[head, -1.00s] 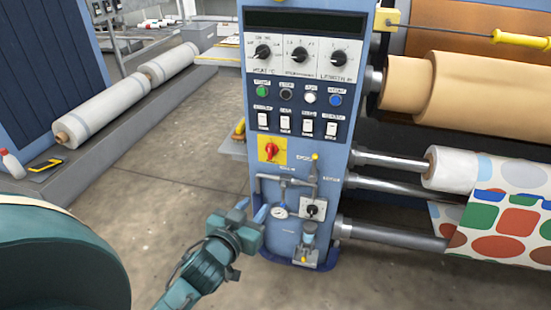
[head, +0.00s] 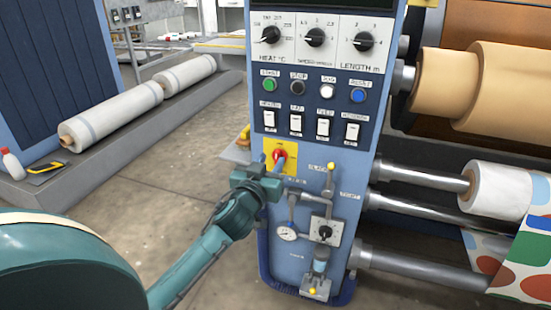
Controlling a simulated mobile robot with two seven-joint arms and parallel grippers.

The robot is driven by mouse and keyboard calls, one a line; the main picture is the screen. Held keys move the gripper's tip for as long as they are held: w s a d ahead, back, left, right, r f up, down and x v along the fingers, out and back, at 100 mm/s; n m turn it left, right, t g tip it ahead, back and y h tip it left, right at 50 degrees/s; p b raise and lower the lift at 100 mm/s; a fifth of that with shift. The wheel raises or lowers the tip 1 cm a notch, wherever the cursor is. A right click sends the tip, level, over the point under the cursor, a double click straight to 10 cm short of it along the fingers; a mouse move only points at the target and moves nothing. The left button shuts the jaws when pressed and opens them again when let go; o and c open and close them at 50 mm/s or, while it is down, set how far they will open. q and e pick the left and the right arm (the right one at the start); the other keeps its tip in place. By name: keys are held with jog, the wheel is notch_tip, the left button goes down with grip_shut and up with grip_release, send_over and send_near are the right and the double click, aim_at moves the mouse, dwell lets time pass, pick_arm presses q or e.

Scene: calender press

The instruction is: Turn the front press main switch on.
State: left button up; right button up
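The main switch is a red rotary knob (head: 281,154) on a yellow plate (head: 291,170), low on the blue front panel of the press (head: 310,185). My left gripper (head: 270,161) reaches up to it from the lower left. My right gripper is out of view.
Above the switch are several white rocker switches (head: 297,121), push buttons (head: 327,91) and dials (head: 315,37). Below right are a gauge (head: 287,233) and a valve with pipes (head: 324,231). Rollers (head: 420,178) stick out at right.

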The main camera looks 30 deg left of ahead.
aim_at(276, 154)
pick_arm(q)
jog(key=shift+b+x, duration=0.3)
jog(key=shift+x, duration=1.85)
jog(key=c, duration=0.6)
jog(key=shift+f, duration=0.1)
grip_shut()
